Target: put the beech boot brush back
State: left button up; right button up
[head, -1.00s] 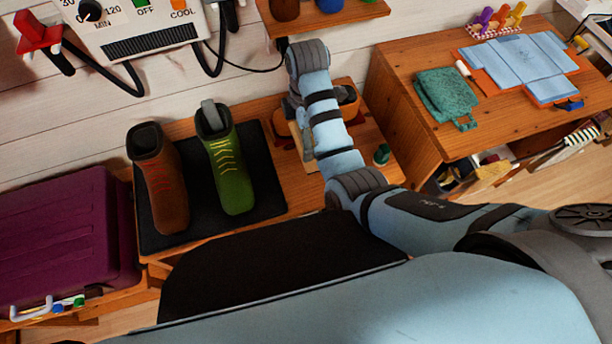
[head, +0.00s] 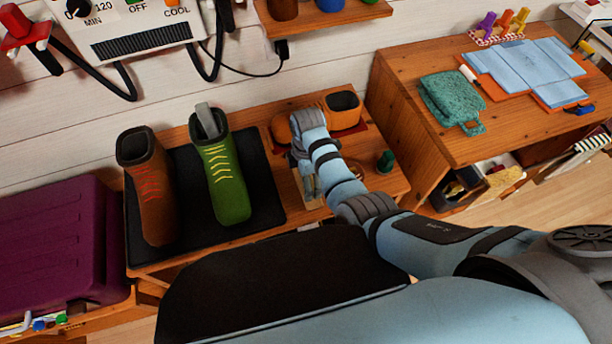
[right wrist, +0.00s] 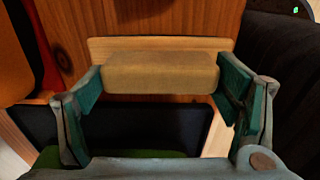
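My right gripper (right wrist: 160,82) is over the wooden bench (head: 265,112), right of the green boot (head: 228,185). In the right wrist view its teal fingers stand at both ends of a tan, beech-coloured block (right wrist: 160,74), which I take as the boot brush. The fingers appear to touch it. A pale wooden board lies just behind the block; I cannot tell whether it belongs to the brush or to the pale tray (head: 312,204) under the gripper. In the head view the arm hides most of the gripper and the brush. My left gripper is not in view.
A brown boot (head: 152,190) stands with the green one on a black mat (head: 268,205). Orange slippers (head: 342,106) sit behind my gripper. A small green item (head: 386,161) stands to the right. A desk (head: 410,100) adjoins on the right, a purple case (head: 60,240) on the left.

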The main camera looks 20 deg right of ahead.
jog(key=o, duration=0.3)
jog(key=shift+o, duration=0.2)
notch_tip(320, 180, up, 12)
jog(key=p, duration=0.4)
jog(key=shift+r, duration=0.15)
jog(key=shift+d, duration=0.1)
